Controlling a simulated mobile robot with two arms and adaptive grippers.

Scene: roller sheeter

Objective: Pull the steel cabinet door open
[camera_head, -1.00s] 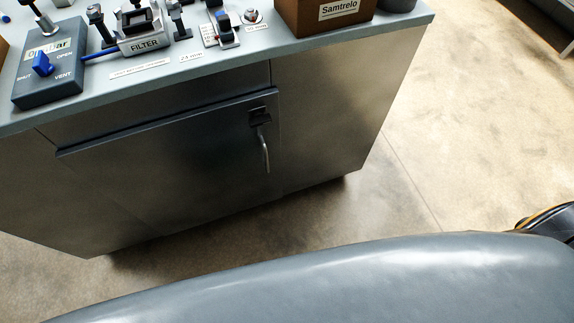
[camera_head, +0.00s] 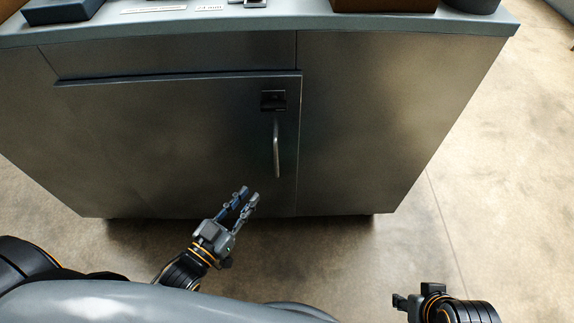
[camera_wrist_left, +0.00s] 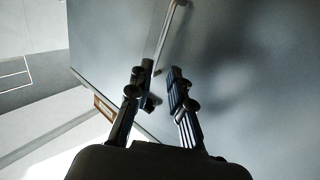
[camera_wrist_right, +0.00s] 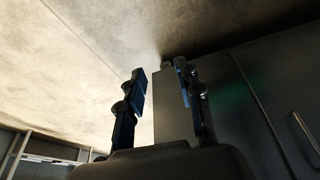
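The steel cabinet door (camera_head: 180,140) is closed flat in the front of the cabinet. Its curved bar handle (camera_head: 276,150) hangs upright near the door's right edge, below a black latch plate (camera_head: 273,100). My left gripper (camera_head: 247,192) is open and empty, below and left of the handle. In the left wrist view the handle (camera_wrist_left: 172,25) shows beyond the open fingers (camera_wrist_left: 160,80). My right gripper (camera_head: 402,300) is low at the right, away from the cabinet. In the right wrist view its fingers (camera_wrist_right: 160,78) are apart and empty, with the handle (camera_wrist_right: 304,132) at the right edge.
The worktop (camera_head: 400,22) overhangs the cabinet front and carries a dark blue box (camera_head: 62,10) and a brown box (camera_head: 385,4). A fixed steel panel (camera_head: 385,120) lies right of the door. Concrete floor (camera_head: 470,200) is clear to the right.

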